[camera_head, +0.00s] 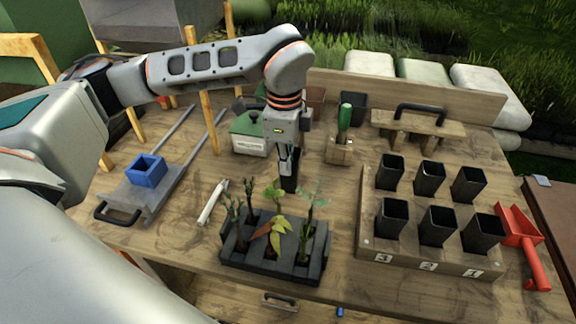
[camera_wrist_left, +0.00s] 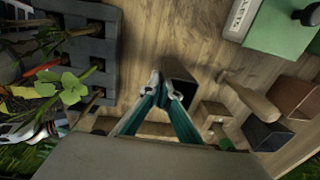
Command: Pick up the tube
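A black square tube (camera_head: 290,176) stands upright behind the seedling tray in the head view. In the left wrist view its dark open top (camera_wrist_left: 181,88) shows just beyond the fingertips. My left gripper (camera_head: 285,160) points down at the tube's rim. In the left wrist view its two teal fingers (camera_wrist_left: 164,92) converge with their tips close together at the tube's edge, seemingly shut on one wall. The contact itself is small and partly hidden. Whether the tube's base touches the table is unclear. My right gripper is not in view.
The black tray with seedlings (camera_head: 229,256) lies in front of the tube. A wooden rack (camera_head: 400,262) with several black tubes stands to the right. A green-and-white box (camera_head: 247,145) and a wooden block with a green-handled tool (camera_head: 340,152) stand behind. A blue holder (camera_head: 147,171) is left.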

